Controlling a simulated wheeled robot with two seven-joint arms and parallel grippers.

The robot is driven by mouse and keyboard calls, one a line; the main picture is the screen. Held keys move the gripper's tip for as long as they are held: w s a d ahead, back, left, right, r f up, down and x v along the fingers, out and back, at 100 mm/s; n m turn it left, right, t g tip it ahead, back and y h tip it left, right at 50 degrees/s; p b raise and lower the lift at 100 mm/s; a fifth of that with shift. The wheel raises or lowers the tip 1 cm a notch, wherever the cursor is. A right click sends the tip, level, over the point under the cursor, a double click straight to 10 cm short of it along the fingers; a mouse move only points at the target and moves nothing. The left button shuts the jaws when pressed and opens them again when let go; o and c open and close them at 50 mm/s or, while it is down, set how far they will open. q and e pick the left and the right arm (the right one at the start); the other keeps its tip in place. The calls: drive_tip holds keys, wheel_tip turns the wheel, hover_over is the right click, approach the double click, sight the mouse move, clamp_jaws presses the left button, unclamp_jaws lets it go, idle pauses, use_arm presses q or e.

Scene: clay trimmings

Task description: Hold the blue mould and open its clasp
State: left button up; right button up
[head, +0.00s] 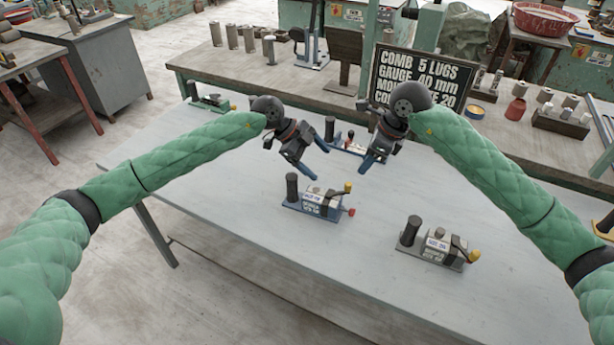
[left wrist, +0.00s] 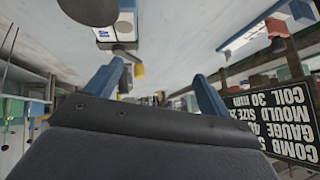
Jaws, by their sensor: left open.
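The blue mould (head: 325,212) stands on the grey table in the middle of the head view. It has a blue base, a dark upright cylinder at its left, a pale labelled block, a dark lever with a yellow knob and a red knob at its right end. My left gripper (head: 318,162) is open and empty, above and behind this mould, apart from it. Its blue fingers stand wide apart in the left wrist view (left wrist: 158,88). My right gripper (head: 374,162) hangs behind and right of the mould, touching nothing visible; its finger gap is unclear.
A grey-based mould (head: 438,258) stands at the front right of the table. A blue-and-red one (head: 350,147) stands behind, between my grippers, and a green-based one (head: 208,103) at the far left. A dark lettered sign (head: 425,80) stands behind. The table's left front is clear.

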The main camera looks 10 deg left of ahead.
sight(307, 191)
use_arm(q)
drive_tip(key=s+y, duration=0.1)
drive_tip(key=s+f+y, duration=0.1)
drive_tip(key=y, duration=0.1)
drive_tip(key=s+f+y, duration=0.1)
drive_tip(key=shift+s+d+g+y, duration=0.1)
drive_tip(key=shift+s+g+y, duration=0.15)
drive_tip(key=shift+g+y, duration=0.15)
drive_tip(key=shift+s+a+f+n+y, duration=0.2)
drive_tip(key=shift+s+a+n+y, duration=0.25)
drive_tip(key=shift+y, duration=0.65)
drive_tip(key=shift+s+a+f+t+y, duration=0.1)
drive_tip(key=shift+s+a+t+y, duration=0.15)
drive_tip(key=shift+a+y, duration=0.35)
drive_tip(key=shift+f, duration=3.85)
